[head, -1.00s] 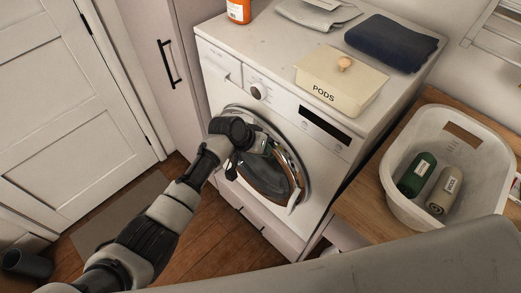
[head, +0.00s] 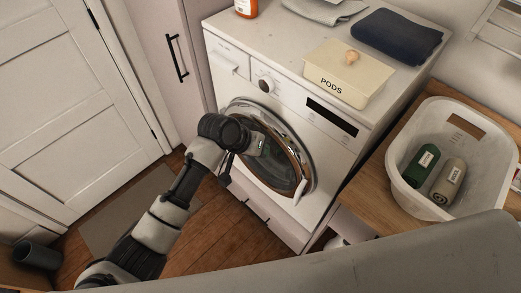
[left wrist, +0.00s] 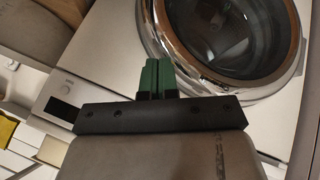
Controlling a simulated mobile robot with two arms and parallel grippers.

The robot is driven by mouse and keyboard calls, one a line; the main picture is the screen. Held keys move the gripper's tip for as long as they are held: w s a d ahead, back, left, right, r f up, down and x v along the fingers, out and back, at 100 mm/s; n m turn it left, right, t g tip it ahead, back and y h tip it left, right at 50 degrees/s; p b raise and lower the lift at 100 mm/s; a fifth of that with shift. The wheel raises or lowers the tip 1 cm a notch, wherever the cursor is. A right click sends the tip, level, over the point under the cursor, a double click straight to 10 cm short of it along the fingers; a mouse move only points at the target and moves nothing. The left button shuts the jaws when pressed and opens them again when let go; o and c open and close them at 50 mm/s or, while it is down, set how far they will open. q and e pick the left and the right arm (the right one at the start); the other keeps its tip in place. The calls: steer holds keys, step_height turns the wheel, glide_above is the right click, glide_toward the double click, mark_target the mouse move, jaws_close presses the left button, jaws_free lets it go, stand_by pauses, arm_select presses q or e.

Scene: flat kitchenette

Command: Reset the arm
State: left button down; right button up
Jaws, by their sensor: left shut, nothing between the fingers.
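My left arm reaches in from the lower left in the head view, with its left gripper (head: 257,146) in front of the washing machine's (head: 228,90) round door (head: 283,172). In the left wrist view the green fingers (left wrist: 157,76) are together with nothing between them. The door's chrome ring and dark glass (left wrist: 232,35) lie just beyond the fingertips there. The arm hides the left part of the door in the head view. I cannot tell whether the fingers touch the machine. My right gripper is not in view.
A cream PODS box (head: 350,72), a folded navy towel (head: 398,38), a grey cloth (head: 322,10) and an orange bottle (head: 246,8) sit on the machine. A white basket (head: 400,195) with rolled towels stands on the wooden counter at right. Floor (head: 210,238) shows below the machine.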

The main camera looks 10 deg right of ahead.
arm_select(q)
steer(key=shift+s+a+r, duration=0.25)
steer(key=shift+s+r, duration=0.5)
steer(key=shift+r, duration=0.25)
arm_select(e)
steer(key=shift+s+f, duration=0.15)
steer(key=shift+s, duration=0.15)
